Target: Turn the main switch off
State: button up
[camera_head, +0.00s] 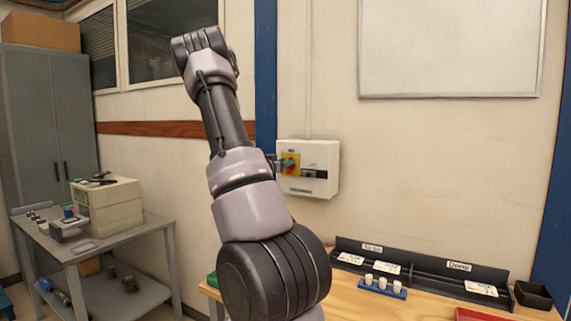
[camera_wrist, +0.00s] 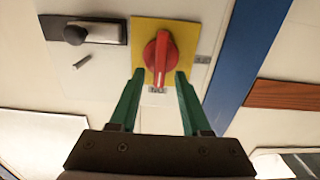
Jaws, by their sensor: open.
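The main switch is a red rotary knob (camera_wrist: 161,55) on a yellow plate (camera_wrist: 150,26), on the front of a white wall box (camera_head: 322,157). In the wrist view the knob's handle points roughly up and down the picture. My gripper (camera_wrist: 160,73) is open, with one green finger on each side of the knob's lower end. No clear contact with the knob shows, and I cannot tell how deep the fingertips reach. In the head view my arm hides part of the gripper, and the yellow plate (camera_head: 293,169) is partly covered.
A dark panel with a black round knob (camera_wrist: 75,34) sits beside the yellow plate on the box. A blue post (camera_wrist: 249,50) runs close by. Below the box stands a wooden bench (camera_head: 415,306) with black trays (camera_head: 430,272). A grey cart (camera_head: 150,224) stands left.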

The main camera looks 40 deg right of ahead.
jog(key=shift+d, duration=0.2)
grip_shut()
jog(key=shift+w+n, duration=0.1)
jog(key=shift+n, duration=0.2)
jog(key=shift+w+a+f+n, duration=0.1)
jog(key=shift+w+f+n, duration=0.2)
jog(key=shift+n, duration=2.6)
jog(key=shift+w+a+f+n, duration=0.1)
jog(key=shift+w+f+n, duration=0.2)
jog(key=shift+n, duration=2.6)
jog(key=shift+w+a+f+n, duration=0.1)
jog(key=shift+w+f+n, duration=0.15)
jog(key=shift+n, duration=2.65)
jog(key=shift+f, duration=0.1)
